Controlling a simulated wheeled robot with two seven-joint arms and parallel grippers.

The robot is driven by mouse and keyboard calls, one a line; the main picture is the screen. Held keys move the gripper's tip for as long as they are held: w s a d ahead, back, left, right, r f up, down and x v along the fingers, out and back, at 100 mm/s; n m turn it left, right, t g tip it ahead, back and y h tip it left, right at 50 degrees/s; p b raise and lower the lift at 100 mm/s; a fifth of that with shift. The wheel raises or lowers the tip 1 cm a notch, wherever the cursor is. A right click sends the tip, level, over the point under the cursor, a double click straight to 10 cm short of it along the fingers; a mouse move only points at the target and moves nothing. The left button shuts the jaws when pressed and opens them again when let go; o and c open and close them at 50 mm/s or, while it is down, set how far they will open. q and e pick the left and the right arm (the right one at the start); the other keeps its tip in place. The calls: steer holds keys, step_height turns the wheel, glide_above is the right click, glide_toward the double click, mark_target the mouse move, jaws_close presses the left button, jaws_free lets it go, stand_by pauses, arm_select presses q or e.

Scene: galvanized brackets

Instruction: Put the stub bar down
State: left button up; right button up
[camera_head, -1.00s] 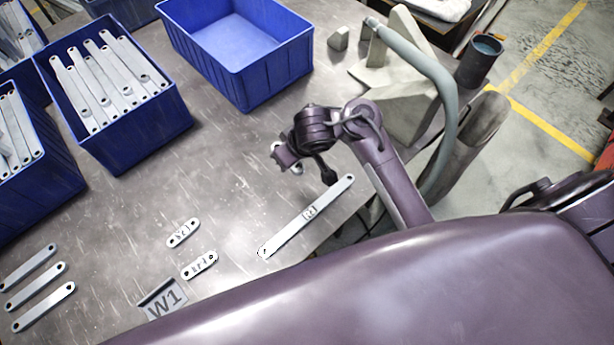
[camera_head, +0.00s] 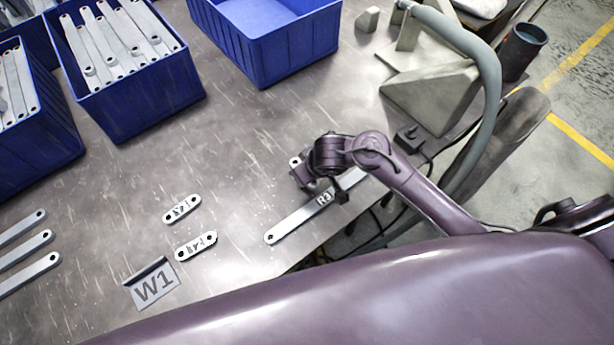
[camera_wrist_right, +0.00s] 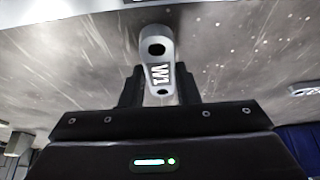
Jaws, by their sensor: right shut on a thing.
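My right gripper (camera_head: 318,190) is shut on a short grey stub bar (camera_wrist_right: 157,60). In the right wrist view the bar stands between the two dark fingers (camera_wrist_right: 159,90), with holes and a label that seems to read W1. In the head view only one end of the stub bar (camera_head: 295,161) shows; the gripper hides the rest. The gripper is low over the table (camera_head: 235,165) and overlaps a long bar (camera_head: 295,220) labelled R3. I cannot tell whether the stub bar touches the table. My left gripper is not in view.
Two short labelled bars (camera_head: 182,208) (camera_head: 196,245) lie left of the long bar, near a W1 sign (camera_head: 154,287). Several long bars (camera_head: 28,262) lie at left. Blue bins (camera_head: 140,105) stand behind, one empty (camera_head: 265,58). A grey fixture (camera_head: 432,95) stands at right.

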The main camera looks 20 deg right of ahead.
steer(key=shift+f, duration=0.9)
steer(key=shift+f, duration=0.1)
steer(key=o, duration=1)
steer(key=shift+o, duration=0.2)
steer(key=p+v, duration=0.5)
steer(key=v, duration=0.7)
